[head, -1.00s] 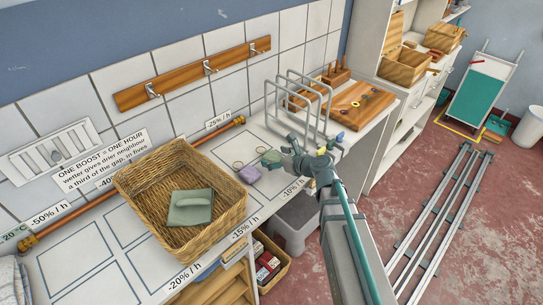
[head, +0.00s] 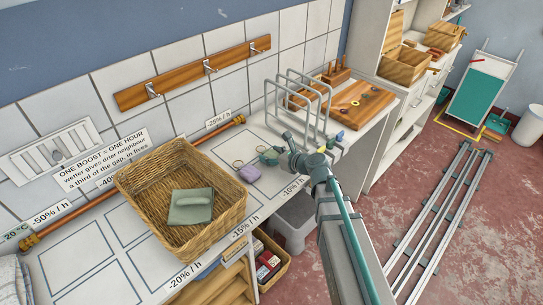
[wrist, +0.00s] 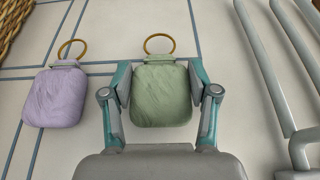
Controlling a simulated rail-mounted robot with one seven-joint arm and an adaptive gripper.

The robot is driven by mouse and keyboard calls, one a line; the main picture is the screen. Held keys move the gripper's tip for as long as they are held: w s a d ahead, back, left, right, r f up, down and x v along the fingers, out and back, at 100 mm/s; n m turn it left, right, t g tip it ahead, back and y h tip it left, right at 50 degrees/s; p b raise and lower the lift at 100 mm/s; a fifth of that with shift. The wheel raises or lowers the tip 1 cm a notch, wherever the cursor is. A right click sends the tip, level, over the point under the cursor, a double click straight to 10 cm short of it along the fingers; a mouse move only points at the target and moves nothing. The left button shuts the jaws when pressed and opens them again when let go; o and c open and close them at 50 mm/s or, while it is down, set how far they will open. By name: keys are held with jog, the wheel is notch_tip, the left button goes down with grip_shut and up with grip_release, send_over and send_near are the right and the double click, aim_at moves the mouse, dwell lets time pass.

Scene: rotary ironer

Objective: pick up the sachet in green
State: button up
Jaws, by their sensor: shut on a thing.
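The green sachet (wrist: 161,97) has a brass-coloured ring at its top and sits between the two fingers of my gripper (wrist: 162,88) in the wrist view. My gripper is shut on its sides. In the head view the green sachet (head: 268,157) shows at the tip of my gripper (head: 277,155), over the white counter; I cannot tell whether it still touches the surface. A purple sachet (wrist: 55,97) with a similar ring lies to its left, apart from my gripper. It also shows in the head view (head: 249,173).
Bare counter lies around the purple sachet.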

jog(key=shift+r, duration=0.15)
jog(key=shift+r, duration=0.5)
jog(key=s+d+r+b, duration=0.2)
jog(key=s+r+b, duration=0.4)
jog(key=r, duration=0.2)
jog(key=shift+s+d+b, duration=0.2)
jog(key=shift+s+b, duration=0.05)
jog(key=shift+b, duration=0.1)
